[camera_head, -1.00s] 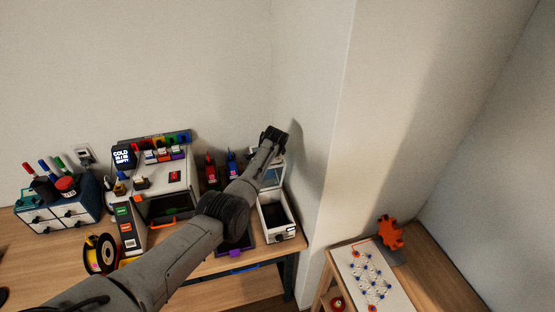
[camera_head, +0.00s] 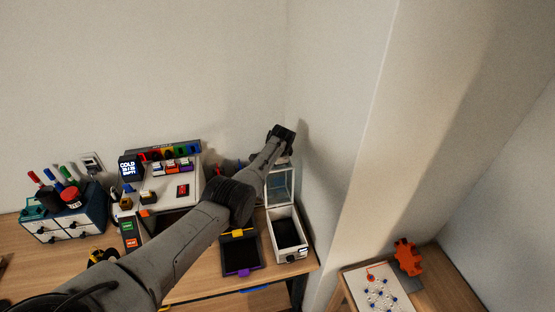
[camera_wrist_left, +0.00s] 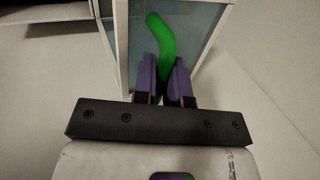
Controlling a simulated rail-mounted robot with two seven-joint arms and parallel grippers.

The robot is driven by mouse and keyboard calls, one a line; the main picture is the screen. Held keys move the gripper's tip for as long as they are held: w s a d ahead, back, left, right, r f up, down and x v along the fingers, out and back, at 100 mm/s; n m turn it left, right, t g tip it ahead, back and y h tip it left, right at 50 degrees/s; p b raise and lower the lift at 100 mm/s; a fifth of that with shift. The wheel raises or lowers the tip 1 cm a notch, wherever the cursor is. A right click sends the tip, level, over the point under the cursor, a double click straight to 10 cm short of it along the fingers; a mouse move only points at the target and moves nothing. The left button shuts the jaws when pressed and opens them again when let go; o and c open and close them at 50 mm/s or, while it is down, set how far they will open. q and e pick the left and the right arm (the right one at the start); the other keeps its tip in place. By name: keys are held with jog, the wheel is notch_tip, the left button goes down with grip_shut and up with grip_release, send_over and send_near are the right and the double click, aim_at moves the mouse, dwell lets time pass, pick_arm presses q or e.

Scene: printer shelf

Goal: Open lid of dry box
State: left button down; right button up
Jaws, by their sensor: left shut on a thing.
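The dry box (camera_head: 300,252) is a white open-topped box with a dark inside, at the right end of the workbench in the head view. Its lid (camera_head: 267,187), a clear pane in a white frame, stands raised at the back of the box; it also fills the top of the left wrist view (camera_wrist_left: 122,45). My left gripper (camera_head: 284,132) is at the lid's upper edge. In the wrist view its purple fingers (camera_wrist_left: 165,82) are shut on a curved green handle (camera_wrist_left: 162,40) at the lid. The right gripper is not in view.
The wall corner (camera_head: 325,150) is close to the right of the lid. A dark tray with a purple tab (camera_head: 242,256) lies left of the box. A white machine (camera_head: 175,190) and a drawer unit (camera_head: 70,222) stand further left. A side table (camera_head: 440,280) is at the right.

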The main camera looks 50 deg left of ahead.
pick_arm(q)
jog(key=shift+a, duration=0.1)
dwell(0.3)
jog(key=c, duration=1.2)
grip_release()
jog(key=shift+d+r+p, duration=0.2)
jog(key=shift+r+p, duration=0.25)
jog(key=shift+p, duration=0.05)
jog(key=p+v, duration=0.1)
jog(key=v, duration=0.3)
jog(key=shift+r, duration=0.1)
jog(key=v, duration=0.8)
jog(key=shift+s+d+r, duration=0.1)
jog(key=shift+r, duration=0.25)
